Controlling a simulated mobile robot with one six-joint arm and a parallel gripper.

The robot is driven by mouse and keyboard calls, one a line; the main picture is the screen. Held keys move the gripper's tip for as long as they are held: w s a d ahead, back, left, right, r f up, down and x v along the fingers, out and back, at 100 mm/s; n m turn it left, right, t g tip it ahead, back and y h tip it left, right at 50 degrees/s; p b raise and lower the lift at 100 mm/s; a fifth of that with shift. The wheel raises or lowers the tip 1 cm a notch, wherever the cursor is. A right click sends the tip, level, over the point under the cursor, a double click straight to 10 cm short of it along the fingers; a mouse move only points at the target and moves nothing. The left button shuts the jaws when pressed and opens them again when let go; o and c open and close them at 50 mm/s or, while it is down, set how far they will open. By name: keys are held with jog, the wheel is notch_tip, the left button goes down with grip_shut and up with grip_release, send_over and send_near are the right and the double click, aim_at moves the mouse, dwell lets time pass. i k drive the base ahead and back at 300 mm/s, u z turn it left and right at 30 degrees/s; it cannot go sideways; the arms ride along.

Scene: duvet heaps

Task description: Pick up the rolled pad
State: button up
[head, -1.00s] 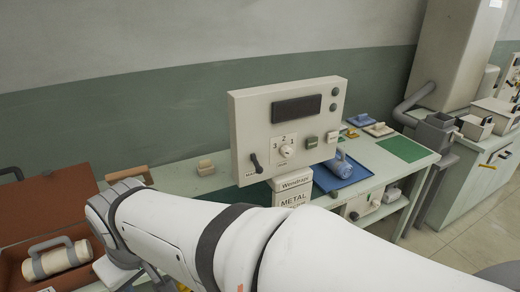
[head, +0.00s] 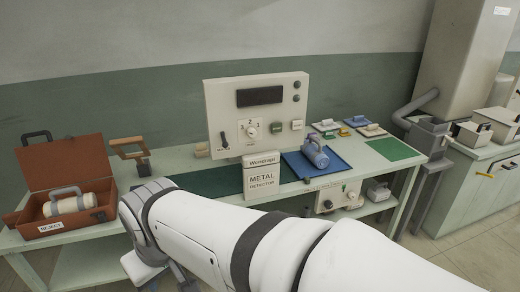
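Two rolled things show. A cream roll (head: 70,204) with grey bands and a grey handle lies in the open brown case (head: 40,228), which has a "REJECT" label. I cannot tell from the name alone which one is the rolled pad. My white arm crosses the lower front, and its wrist is bent down before the table at lower left. My gripper's fingers do not show, and neither roll is touched by the visible arm.
The metal detector panel (head: 222,98) stands upright mid-table with its sign block (head: 262,182) in front. A wooden-handled tool (head: 127,146) stands beside the case. Small blocks (head: 350,121) and a green mat (head: 393,149) lie to the right. A grey chute (head: 428,137) stands past the table's right end.

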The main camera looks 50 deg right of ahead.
aim_at(314, 154)
jog(key=u, duration=0.55)
jog(key=k, duration=0.1)
jog(key=z, duration=2.2)
jog(key=i, duration=1.5)
